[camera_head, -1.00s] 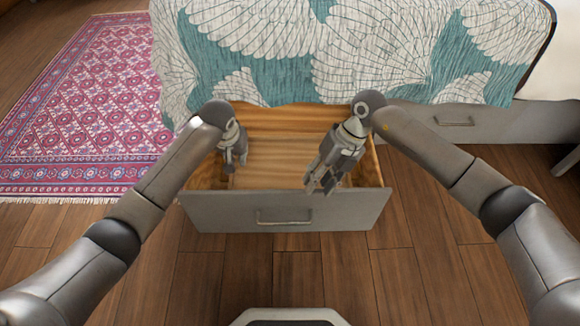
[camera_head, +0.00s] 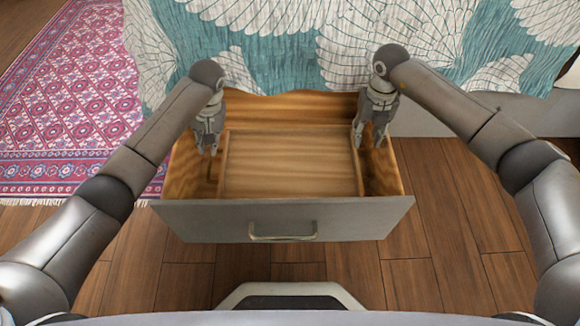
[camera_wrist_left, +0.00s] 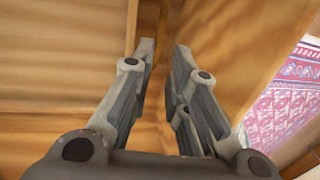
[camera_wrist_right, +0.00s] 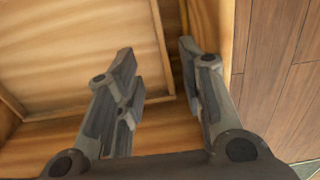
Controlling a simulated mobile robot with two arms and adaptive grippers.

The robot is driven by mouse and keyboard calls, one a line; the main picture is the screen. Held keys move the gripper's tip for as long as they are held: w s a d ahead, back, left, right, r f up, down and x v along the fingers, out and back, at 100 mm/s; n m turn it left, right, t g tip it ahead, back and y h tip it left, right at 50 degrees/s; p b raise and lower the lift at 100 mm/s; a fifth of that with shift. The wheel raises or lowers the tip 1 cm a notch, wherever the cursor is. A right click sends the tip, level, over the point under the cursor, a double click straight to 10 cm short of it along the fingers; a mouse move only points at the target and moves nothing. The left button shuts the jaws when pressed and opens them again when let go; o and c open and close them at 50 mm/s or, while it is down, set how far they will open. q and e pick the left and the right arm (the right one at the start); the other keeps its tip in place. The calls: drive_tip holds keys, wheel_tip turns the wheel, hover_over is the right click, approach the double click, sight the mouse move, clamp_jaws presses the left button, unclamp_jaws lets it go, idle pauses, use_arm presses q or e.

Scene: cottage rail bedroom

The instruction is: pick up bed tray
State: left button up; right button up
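The bed tray (camera_head: 290,165) is a flat wooden tray with a raised rim, lying inside the open drawer. My left gripper (camera_head: 209,150) points down at the tray's left side; in the left wrist view its fingers (camera_wrist_left: 162,60) are apart, with nothing between them that I can see gripped. My right gripper (camera_head: 370,140) points down at the tray's right rim. In the right wrist view its fingers (camera_wrist_right: 155,70) are open, with the tray's rim (camera_wrist_right: 160,45) running between them and the drawer wall beyond. Contact with the tray cannot be told.
The grey drawer front (camera_head: 285,218) with a handle faces me. The bed with a teal and white cover (camera_head: 300,45) overhangs the drawer's back. A pink patterned rug (camera_head: 75,110) lies to the left. Wooden floor (camera_head: 440,230) is clear on the right.

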sight(210, 163)
use_arm(q)
drive_tip(key=shift+w+f, duration=0.35)
drive_tip(key=shift+f, duration=0.2)
use_arm(e)
drive_tip(key=shift+w+f, duration=0.35)
drive_tip(key=shift+f, duration=0.15)
